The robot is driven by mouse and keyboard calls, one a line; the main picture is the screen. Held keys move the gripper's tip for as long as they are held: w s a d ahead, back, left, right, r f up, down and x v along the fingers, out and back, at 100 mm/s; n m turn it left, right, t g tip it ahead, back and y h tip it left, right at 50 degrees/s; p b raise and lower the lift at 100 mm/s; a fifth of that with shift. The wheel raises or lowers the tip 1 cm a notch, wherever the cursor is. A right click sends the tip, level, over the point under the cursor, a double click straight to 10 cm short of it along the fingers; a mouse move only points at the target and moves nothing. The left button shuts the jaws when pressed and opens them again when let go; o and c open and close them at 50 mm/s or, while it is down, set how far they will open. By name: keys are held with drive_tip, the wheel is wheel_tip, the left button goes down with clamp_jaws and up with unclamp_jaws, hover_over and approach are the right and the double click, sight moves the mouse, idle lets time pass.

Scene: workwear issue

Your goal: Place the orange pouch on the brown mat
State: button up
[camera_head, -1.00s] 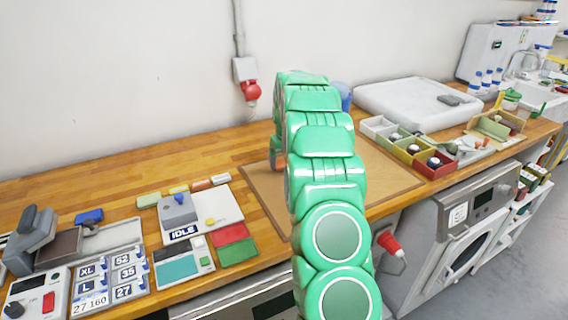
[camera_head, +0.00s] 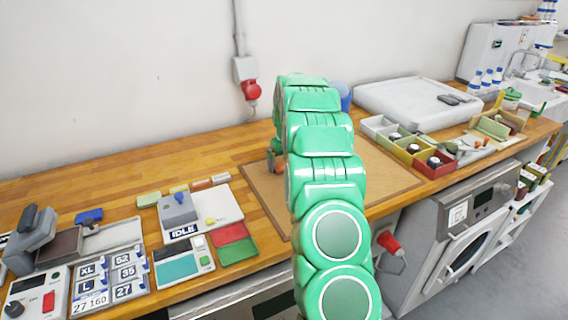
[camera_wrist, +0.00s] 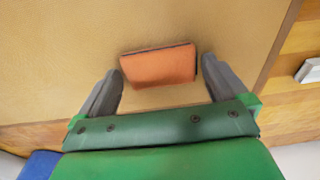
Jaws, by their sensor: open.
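The orange pouch (camera_wrist: 158,66) lies on the brown mat (camera_wrist: 60,60) in the wrist view, ahead of and between the fingers of my gripper (camera_wrist: 160,82). The gripper is open, with a grey finger on each side of the pouch; a gap shows at the left finger and a small one at the right. In the head view the brown mat (camera_head: 395,185) lies on the wooden bench, and my green arm hides its middle, the pouch and most of the gripper.
Right are small coloured bins (camera_head: 436,164) and a white tray (camera_head: 385,98). A blue item (camera_head: 343,95) stands behind my arm.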

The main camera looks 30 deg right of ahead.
wheel_tip(320, 180, up, 11)
drive_tip(key=s, duration=0.1)
drive_tip(key=s+a+r+g, duration=0.1)
drive_tip(key=s+a+r, duration=0.3)
drive_tip(key=s+a, duration=0.2)
drive_tip(key=s+a+r, duration=0.4)
drive_tip(key=s+a, duration=0.3)
drive_tip(key=s+a+r, duration=0.1)
drive_tip(key=s+a, duration=0.6)
drive_tip(key=s, duration=0.6)
drive_tip(key=s+a+f+g, duration=0.1)
drive_tip(key=s+a+f, duration=0.1)
drive_tip(key=s, duration=1.2)
drive_tip(key=s+a+f+g, duration=0.1)
drive_tip(key=s+a+f, duration=0.1)
drive_tip(key=s, duration=1.2)
drive_tip(key=shift+s+a+f, duration=0.2)
drive_tip(key=shift+s+a, duration=0.15)
drive_tip(key=shift+a, duration=0.5)
